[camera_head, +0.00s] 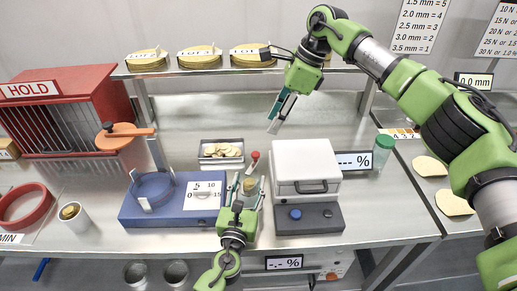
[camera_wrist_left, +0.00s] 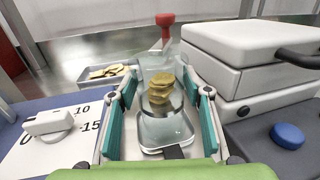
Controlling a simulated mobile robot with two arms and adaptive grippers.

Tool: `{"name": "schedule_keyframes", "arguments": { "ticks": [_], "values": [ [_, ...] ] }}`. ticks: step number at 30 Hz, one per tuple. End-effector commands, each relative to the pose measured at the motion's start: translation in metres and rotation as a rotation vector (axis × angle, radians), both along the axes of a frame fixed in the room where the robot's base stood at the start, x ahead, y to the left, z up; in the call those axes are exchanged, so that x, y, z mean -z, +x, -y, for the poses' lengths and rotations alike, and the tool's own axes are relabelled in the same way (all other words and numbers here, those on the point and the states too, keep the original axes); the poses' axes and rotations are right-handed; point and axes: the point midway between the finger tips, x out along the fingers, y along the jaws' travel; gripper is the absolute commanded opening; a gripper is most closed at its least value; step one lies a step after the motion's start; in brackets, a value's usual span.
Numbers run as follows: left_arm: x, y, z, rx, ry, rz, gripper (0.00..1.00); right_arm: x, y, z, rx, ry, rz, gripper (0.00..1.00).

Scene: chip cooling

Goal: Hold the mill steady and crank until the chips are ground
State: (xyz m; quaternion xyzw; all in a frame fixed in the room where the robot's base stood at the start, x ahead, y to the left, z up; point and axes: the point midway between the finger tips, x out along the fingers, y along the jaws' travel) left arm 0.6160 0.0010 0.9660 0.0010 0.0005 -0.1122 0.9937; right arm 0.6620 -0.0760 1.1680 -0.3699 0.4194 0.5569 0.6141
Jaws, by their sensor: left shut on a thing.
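The mill (camera_wrist_left: 165,125) is a clear upright container with several golden chips (camera_wrist_left: 160,88) stacked inside. Its crank has a red knob (camera_head: 255,156), which also shows above the mill in the left wrist view (camera_wrist_left: 165,19). My left gripper (camera_head: 246,182) is shut on the mill, with one teal finger pad on each side of it. In the head view the gripper covers much of the mill. My right gripper (camera_head: 277,118) hangs in the air above and right of the red knob, apart from it and pointing down. Its finger gap is unclear.
A white lidded box (camera_head: 306,160) stands close right of the mill. A blue scale (camera_head: 140,210) stands left, and a metal tray of chips (camera_head: 221,151) behind. A red-framed rack (camera_head: 60,115) is far left, and a shelf (camera_head: 215,70) runs along the back.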

Motion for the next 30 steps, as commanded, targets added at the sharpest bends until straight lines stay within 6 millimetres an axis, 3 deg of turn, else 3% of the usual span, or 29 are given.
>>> {"name": "schedule_keyframes", "arguments": {
  "ticks": [7,21,30],
  "values": [
    [0.001,0.0,0.001,0.001,0.0,-0.002,0.15,0.016,-0.001,-0.006,-0.038,0.009,0.013,0.34],
    [0.001,0.0,0.0,0.001,0.0,-0.002,0.15,0.096,0.001,-0.039,-0.036,0.008,0.011,0.34],
    [0.001,0.0,0.0,0.001,0.0,-0.002,0.15,0.11,0.002,-0.045,-0.035,0.007,0.014,0.34]
  ]
}}
